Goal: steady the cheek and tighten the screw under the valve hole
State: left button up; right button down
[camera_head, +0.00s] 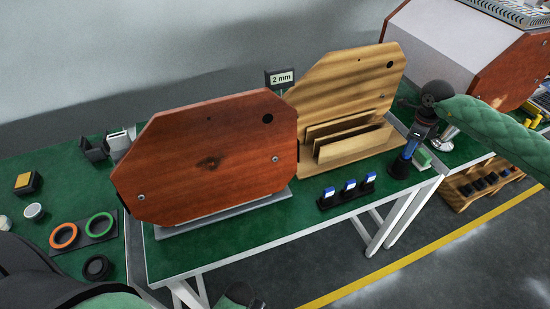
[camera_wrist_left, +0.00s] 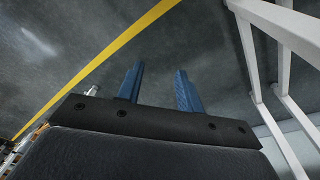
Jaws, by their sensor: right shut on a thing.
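The red-brown wooden cheek (camera_head: 215,165) stands upright on a grey base plate on the green bench. Its dark round valve hole (camera_head: 267,118) is at the upper right. A screw (camera_head: 275,159) shows below that hole, and another screw (camera_head: 141,197) sits at the left edge. My right gripper (camera_head: 408,153) is at the bench's right end, well apart from the cheek. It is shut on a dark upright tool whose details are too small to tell. My left gripper (camera_wrist_left: 160,88) is open and empty over the floor, with the bench legs beside it.
A pale wooden panel with slats (camera_head: 345,75) stands behind. A black holder with several blue-topped pieces (camera_head: 349,190) is at the front edge. Orange and green rings (camera_head: 64,236) lie at left. A "2 mm" sign (camera_head: 281,77) stands behind the cheek.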

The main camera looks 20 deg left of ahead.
pick_arm(q)
jog(key=shift+s, duration=0.2)
pick_arm(e)
jog(key=shift+r, duration=0.6)
pick_arm(q)
jog(key=shift+s+f, duration=0.1)
jog(key=shift+s, duration=0.25)
pick_arm(e)
jog(key=shift+r, duration=0.1)
pick_arm(q)
jog(key=shift+w, duration=0.25)
pick_arm(e)
jog(key=shift+r, duration=0.4)
jog(key=shift+r+p, duration=0.35)
jog(key=shift+r, duration=1.2)
pick_arm(q)
jog(key=shift+r+p, duration=0.45)
jog(key=shift+r, duration=0.4)
pick_arm(e)
jog(key=shift+r, duration=3.35)
